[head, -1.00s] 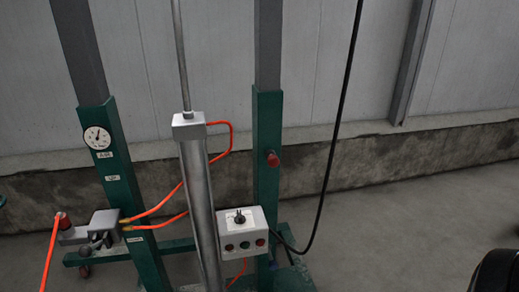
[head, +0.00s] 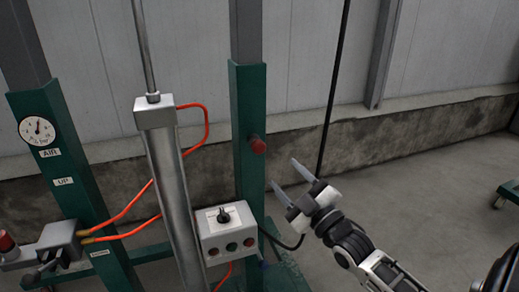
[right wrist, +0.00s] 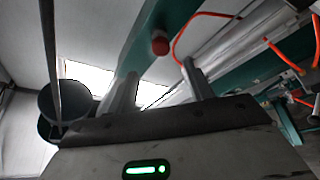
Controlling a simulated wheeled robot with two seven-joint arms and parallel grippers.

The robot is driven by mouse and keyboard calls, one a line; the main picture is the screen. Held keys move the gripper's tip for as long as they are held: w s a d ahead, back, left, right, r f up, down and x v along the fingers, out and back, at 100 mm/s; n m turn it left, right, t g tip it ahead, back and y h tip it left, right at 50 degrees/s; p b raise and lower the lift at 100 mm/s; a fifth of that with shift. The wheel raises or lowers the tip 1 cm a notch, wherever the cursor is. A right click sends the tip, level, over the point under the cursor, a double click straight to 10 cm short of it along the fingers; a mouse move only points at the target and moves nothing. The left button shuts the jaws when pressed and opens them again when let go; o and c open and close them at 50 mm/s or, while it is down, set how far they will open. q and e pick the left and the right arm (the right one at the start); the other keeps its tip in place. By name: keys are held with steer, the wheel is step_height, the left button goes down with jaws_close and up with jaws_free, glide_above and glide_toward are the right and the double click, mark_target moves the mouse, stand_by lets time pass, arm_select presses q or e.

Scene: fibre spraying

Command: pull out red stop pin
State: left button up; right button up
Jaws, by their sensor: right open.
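The red stop pin (head: 257,145) sticks out of the right green post (head: 249,100); its round red head also shows in the right wrist view (right wrist: 160,44). My right gripper (head: 286,174) is open and empty, to the right of and a little below the pin, apart from it. In the right wrist view its two fingers (right wrist: 162,85) stand apart, with the pin head beyond them and between their lines. My left gripper is not in view.
A control box (head: 228,232) with a black knob and buttons is below the pin. A steel cylinder (head: 175,200) with orange hoses stands to the left. A black cable (head: 334,90) hangs behind my right gripper. The floor at right is mostly clear.

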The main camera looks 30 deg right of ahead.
mark_target(262, 151)
steer(key=x, duration=1.1)
steer(key=shift+w+f, duration=0.1)
steer(key=shift+w, duration=0.15)
